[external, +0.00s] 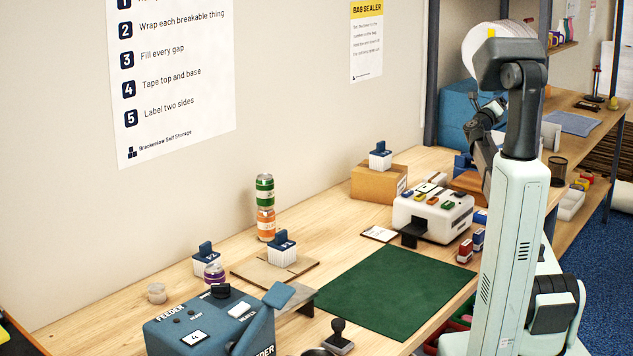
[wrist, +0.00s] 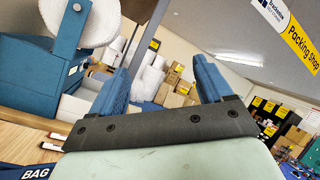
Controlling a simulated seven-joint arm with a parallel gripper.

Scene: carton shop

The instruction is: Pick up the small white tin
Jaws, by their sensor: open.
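A small, round, off-white tin (external: 157,292) stands on the wooden bench at the left in the external view, behind the blue feeder box. It is not seen in the wrist view. My gripper (wrist: 160,84) is open and empty, with its two blue fingers spread apart in the wrist view. In the external view my arm stands at the right, and its end is folded up above the far part of the bench, partly hidden by my own links. The gripper is far from the tin.
Stacked cans (external: 265,208) stand behind. A green mat (external: 395,291) lies clear mid-bench; a white button machine (external: 433,213) and a carton (external: 377,184) stand beyond it.

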